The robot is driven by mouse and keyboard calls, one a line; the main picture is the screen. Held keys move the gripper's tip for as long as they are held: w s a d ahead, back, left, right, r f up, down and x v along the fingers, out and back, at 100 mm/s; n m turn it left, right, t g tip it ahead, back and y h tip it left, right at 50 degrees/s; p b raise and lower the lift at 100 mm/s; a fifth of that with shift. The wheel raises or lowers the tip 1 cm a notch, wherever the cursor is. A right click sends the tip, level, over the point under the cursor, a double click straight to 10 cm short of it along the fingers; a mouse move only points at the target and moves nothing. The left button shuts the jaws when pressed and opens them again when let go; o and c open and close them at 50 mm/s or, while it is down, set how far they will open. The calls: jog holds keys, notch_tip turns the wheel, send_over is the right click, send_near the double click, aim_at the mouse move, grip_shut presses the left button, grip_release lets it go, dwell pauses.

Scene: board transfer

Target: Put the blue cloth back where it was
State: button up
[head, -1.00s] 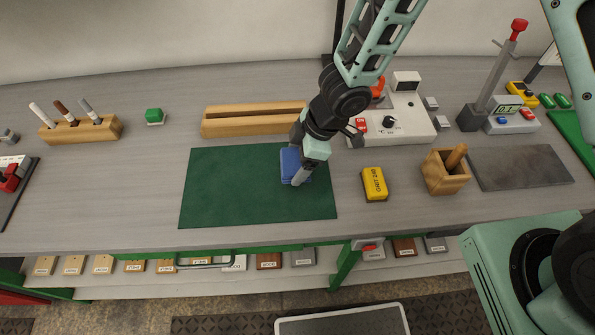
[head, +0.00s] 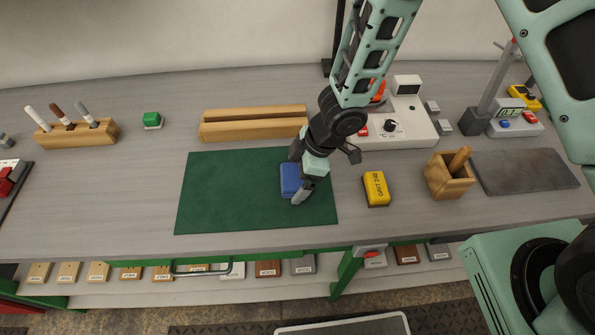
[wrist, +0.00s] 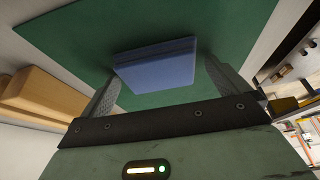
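The blue cloth (head: 290,180) is a folded rectangular pad on the dark green mat (head: 225,205), right of the mat's middle. My gripper (head: 301,188) is low over the mat at the cloth, hiding its right side in the head view. In the wrist view the cloth (wrist: 155,64) lies flat on the mat (wrist: 80,35), just ahead of and between the spread fingers of my gripper (wrist: 160,80). A narrow gap shows at the right finger; whether the left finger touches the cloth I cannot tell.
A grooved wooden block (head: 253,128) stands behind the mat. A yellow labelled block (head: 376,188) and a wooden cup (head: 447,178) stand to its right, with a grey slab (head: 525,170) beyond. A pen holder (head: 78,134) is at left. The mat's left half is clear.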

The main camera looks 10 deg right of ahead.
jog(key=d+r+m+t+h+p, duration=0.1)
jog(key=d+r+m+p, duration=0.15)
jog(key=r, duration=0.75)
jog(key=d+r+m+t+h+p, duration=0.1)
jog(key=d+r+p, duration=0.3)
jog(key=r, duration=0.5)
jog(key=s+d+r+m+g+h, duration=0.1)
jog(key=s+r+m, duration=0.2)
jog(key=s+r, duration=0.3)
jog(key=s+d+r+m+g+h, duration=0.1)
jog(key=s+r+m, duration=0.2)
jog(key=s+r, duration=0.3)
jog(key=s, duration=0.5)
jog(key=shift+s+d+r, duration=0.35)
jog(key=shift+s+d, duration=0.05)
jog(key=shift+m, duration=0.25)
